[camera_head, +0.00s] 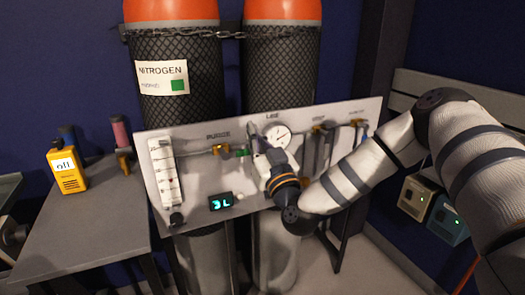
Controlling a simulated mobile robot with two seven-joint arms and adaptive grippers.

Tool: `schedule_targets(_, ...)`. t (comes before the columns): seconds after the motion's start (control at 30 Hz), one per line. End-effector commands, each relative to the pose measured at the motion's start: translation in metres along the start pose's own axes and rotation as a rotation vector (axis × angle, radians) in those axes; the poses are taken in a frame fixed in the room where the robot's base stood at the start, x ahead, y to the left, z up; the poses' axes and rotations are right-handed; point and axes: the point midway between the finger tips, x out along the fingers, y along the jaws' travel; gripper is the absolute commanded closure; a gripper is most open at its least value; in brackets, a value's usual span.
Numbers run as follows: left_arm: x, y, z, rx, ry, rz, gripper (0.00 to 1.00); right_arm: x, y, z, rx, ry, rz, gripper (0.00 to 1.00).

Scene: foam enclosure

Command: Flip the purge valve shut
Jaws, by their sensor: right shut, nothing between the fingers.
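The grey panel (195,175) stands in front of two gas cylinders. Its left label appears to read PURGE, and below it is a small brass valve (220,149) on a thin horizontal line. A green piece (241,153) sits just right of the brass body; I cannot tell the handle's exact angle. My right gripper (256,136) is shut and empty, in front of the panel, a little right of the green piece. Whether it touches anything is unclear. My right wrist and arm hide part of the panel's lower middle. My left gripper is not in view.
A round gauge (278,136) is close right of my right gripper. A flowmeter tube (164,172) and a lit display (221,202) are on the panel. More brass valves (318,129) sit at right. A yellow meter (67,170) stands on the grey side table (95,215).

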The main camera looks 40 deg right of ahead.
Motion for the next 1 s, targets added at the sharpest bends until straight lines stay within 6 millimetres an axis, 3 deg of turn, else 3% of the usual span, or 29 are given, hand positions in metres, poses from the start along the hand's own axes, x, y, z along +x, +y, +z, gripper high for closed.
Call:
schedule_targets(0.07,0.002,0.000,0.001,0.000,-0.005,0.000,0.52,0.016,0.000,0.001,-0.001,0.000,0.001,1.00)
schedule_targets(0.2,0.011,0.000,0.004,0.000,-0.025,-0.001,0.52,0.008,0.000,0.028,-0.002,-0.010,0.000,1.00)
schedule_targets(0.33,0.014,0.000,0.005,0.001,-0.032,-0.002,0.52,0.004,0.000,0.037,-0.002,-0.005,0.000,1.00)
schedule_targets(0.77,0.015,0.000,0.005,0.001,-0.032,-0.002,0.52,0.004,0.000,0.039,0.001,-0.001,0.000,1.00)
schedule_targets(1.0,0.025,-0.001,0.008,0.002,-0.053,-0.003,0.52,0.012,-0.002,0.048,0.043,-0.003,0.015,1.00)
